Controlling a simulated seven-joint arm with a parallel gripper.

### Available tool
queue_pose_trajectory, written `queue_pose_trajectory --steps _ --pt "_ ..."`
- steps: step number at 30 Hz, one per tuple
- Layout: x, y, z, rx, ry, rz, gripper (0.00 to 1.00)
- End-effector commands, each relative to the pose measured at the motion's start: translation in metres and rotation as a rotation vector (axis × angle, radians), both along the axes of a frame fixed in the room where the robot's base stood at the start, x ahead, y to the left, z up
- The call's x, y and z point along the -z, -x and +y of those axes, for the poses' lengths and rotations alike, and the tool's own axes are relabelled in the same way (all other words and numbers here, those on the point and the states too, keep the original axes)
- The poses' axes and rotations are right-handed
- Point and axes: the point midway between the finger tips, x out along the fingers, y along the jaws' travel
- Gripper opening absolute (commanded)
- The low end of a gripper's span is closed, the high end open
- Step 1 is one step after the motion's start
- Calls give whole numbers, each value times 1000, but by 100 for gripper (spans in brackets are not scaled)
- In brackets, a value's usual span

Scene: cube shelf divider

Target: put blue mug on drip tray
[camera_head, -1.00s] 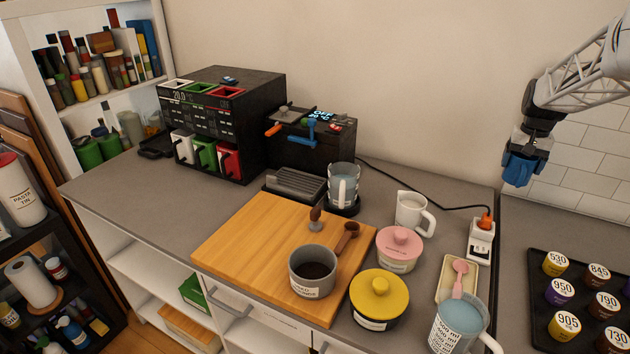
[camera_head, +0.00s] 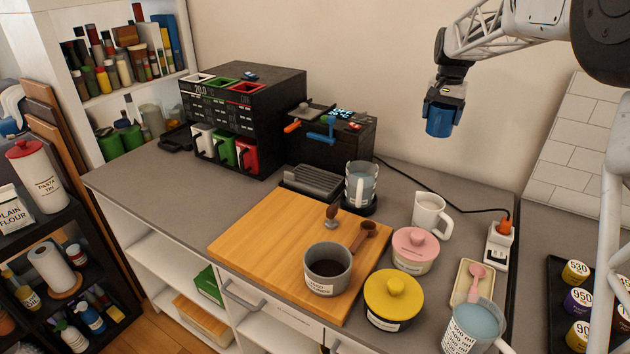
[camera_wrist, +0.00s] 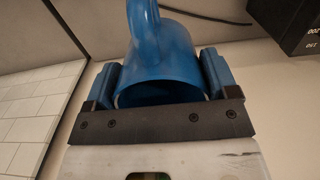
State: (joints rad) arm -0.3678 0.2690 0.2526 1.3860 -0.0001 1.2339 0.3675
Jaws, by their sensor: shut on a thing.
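The blue mug (camera_head: 439,121) hangs in the air in the head view, below my wrist and in front of the bare wall. My gripper (camera_head: 447,93) is shut on it. In the wrist view the blue mug (camera_wrist: 165,55) sits between the two fingers of my gripper (camera_wrist: 160,82), its handle at the top of the picture. The drip tray (camera_head: 313,181), a grey ribbed plate, lies on the counter in front of the black coffee machine (camera_head: 335,140). It looks empty. The mug is to its right and well above it.
A glass jug (camera_head: 361,184) stands just right of the drip tray. The wooden board (camera_head: 265,235), with a grey pot (camera_head: 327,268), lies in front. A white mug (camera_head: 429,214), pink pot (camera_head: 415,248) and yellow pot (camera_head: 393,298) stand to the right. A cable (camera_head: 455,207) runs along the wall.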

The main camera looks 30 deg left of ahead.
Motion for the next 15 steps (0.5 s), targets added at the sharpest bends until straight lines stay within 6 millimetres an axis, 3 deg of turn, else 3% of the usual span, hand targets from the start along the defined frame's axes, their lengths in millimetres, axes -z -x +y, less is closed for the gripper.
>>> queue_pose_trajectory --steps 3,15 --pt "-11 10 39 -4 -1 -1 48" --pt "-48 55 156 -4 -1 -2 48"
